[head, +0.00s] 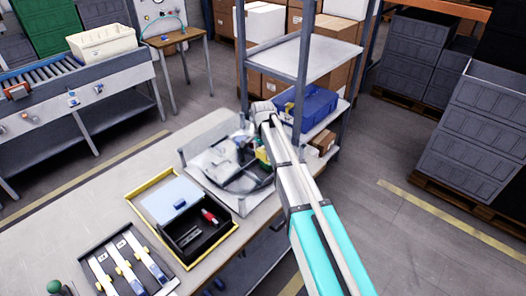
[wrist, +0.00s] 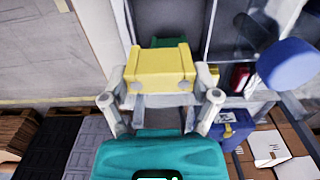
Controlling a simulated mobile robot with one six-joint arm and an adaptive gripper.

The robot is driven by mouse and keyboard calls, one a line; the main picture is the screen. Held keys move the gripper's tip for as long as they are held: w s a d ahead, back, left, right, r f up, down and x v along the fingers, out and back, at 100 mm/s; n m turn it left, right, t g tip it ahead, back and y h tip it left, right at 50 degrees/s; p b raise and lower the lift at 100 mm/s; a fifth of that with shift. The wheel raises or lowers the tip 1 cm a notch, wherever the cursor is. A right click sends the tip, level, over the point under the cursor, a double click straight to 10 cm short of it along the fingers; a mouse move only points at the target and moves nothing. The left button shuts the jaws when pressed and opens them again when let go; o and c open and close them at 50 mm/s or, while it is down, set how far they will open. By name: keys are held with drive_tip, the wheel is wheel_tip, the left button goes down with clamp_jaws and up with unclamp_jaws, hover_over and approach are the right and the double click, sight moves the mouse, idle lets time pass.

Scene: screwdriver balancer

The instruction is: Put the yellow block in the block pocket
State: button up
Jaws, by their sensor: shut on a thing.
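The yellow block (wrist: 160,68) is held between the two fingers of my gripper (wrist: 162,82) in the wrist view. In the head view my gripper (head: 262,146) is over the right part of a round grey holder with dark compartments (head: 222,168), and a little of the yellow block (head: 263,156) shows beside it. The arm hides part of the holder. In the wrist view a green thing (wrist: 168,46) shows just beyond the block, next to grey walls. I cannot tell which compartment is the block pocket, or whether the block touches anything.
A red item (wrist: 240,76) and a blue rounded thing (wrist: 288,64) are close by on the right in the wrist view. A shelf rack (head: 300,62) with a blue toolbox (head: 314,104) stands behind. A yellow-edged tray (head: 160,243) lies on the bench (head: 95,215).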

drive_tip(key=shift+w+a, duration=0.35)
drive_tip(key=shift+w, duration=0.35)
drive_tip(key=shift+f, duration=0.2)
wheel_tip(320, 180, down, 8)
drive_tip(key=b, duration=0.8)
drive_tip(key=o, duration=0.8)
